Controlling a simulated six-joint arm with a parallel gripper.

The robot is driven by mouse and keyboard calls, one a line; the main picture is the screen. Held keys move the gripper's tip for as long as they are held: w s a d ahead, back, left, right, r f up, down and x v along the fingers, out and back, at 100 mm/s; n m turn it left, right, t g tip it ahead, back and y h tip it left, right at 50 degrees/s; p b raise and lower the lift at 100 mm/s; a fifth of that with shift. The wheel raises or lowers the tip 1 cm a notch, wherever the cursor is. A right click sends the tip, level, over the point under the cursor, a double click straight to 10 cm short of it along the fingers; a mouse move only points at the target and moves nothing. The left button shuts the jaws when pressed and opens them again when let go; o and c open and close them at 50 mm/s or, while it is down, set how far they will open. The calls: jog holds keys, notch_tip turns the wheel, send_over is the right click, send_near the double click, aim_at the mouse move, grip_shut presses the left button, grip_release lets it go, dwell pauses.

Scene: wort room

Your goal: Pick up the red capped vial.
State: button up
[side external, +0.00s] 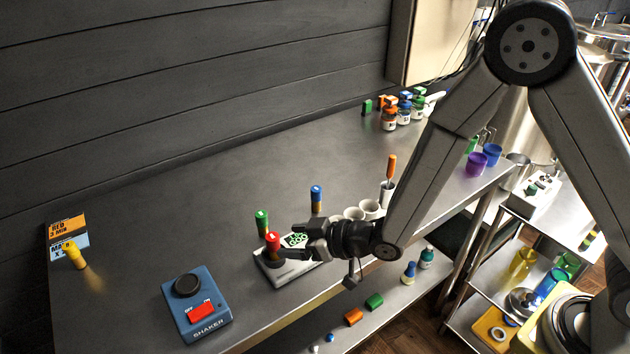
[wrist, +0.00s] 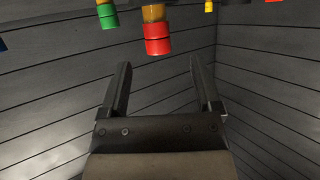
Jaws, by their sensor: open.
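The red capped vial (side external: 272,241) stands upright at the left end of a pale flat device (side external: 277,273) on the steel bench. In the wrist view, the red capped vial (wrist: 157,38) appears cap down at the top, with amber glass above the cap. My gripper (side external: 288,243) is just right of the vial in the side view, low and pointing left. In the wrist view, my gripper (wrist: 164,72) has its two fingers apart with nothing between them. The vial lies beyond the fingertips, roughly centred between them. The vial's lower part is partly hidden in the side view.
A green capped vial (side external: 262,222) stands close behind the red one, and a blue capped vial (side external: 316,198) stands farther back. A yellow capped vial (side external: 74,254) is at far left. A blue shaker (side external: 196,304) stands at front left. The back middle bench is clear.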

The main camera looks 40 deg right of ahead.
aim_at(274, 248)
jog(key=shift+x, duration=1)
jog(key=shift+w+a, duration=0.1)
jog(key=shift+w, duration=0.1)
jog(key=shift+x, duration=2.4)
jog(key=shift+c, duration=0.2)
grip_shut()
